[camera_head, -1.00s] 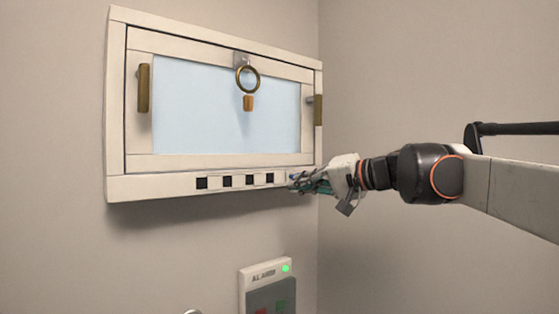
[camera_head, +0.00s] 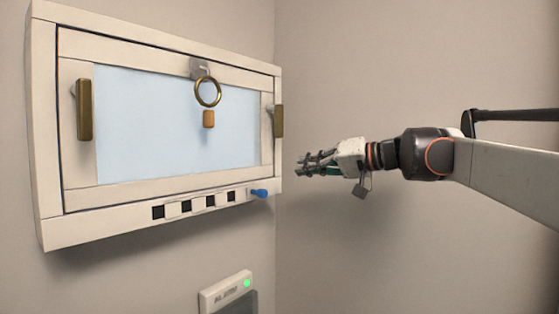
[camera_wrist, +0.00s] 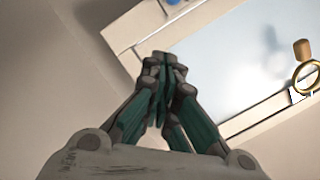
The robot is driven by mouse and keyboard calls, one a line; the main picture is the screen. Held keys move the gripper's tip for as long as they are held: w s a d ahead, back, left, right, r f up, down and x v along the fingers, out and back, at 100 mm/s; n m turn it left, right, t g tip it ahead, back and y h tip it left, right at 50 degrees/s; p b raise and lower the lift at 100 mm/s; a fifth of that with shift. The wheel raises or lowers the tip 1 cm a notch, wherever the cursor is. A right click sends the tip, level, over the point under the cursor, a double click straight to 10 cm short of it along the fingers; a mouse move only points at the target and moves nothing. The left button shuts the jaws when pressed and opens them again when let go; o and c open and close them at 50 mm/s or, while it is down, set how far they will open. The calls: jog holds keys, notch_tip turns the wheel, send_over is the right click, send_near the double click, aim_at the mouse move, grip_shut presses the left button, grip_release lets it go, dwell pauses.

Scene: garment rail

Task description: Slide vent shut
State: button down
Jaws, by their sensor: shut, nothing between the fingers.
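The vent strip (camera_head: 198,205) runs along the window's lower frame, with dark square openings alternating with white slats. A blue knob (camera_head: 259,193) sticks out at the strip's right end; a bit of blue also shows at the top edge of the wrist view (camera_wrist: 174,2). The dark openings are visible, so the vent stands at least partly open. My gripper (camera_head: 302,165) is shut and empty, to the right of the window and apart from the knob. In the wrist view its fingertips (camera_wrist: 165,62) are together, with the window frame behind them.
The window pane (camera_head: 150,130) has a brass handle (camera_head: 84,110) at left and another (camera_head: 278,121) at right. A brass ring (camera_head: 208,92) with a wooden tag hangs at its top. An alarm box (camera_head: 226,293) with a green light is below. The right wall is bare.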

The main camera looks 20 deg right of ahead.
jog(key=w+a+f+p, duration=0.2)
jog(key=w+a+f, duration=0.1)
jog(key=a, duration=0.3)
jog(key=shift+a+f, duration=0.3)
jog(key=shift+f, duration=0.15)
jog(key=shift+s, duration=0.2)
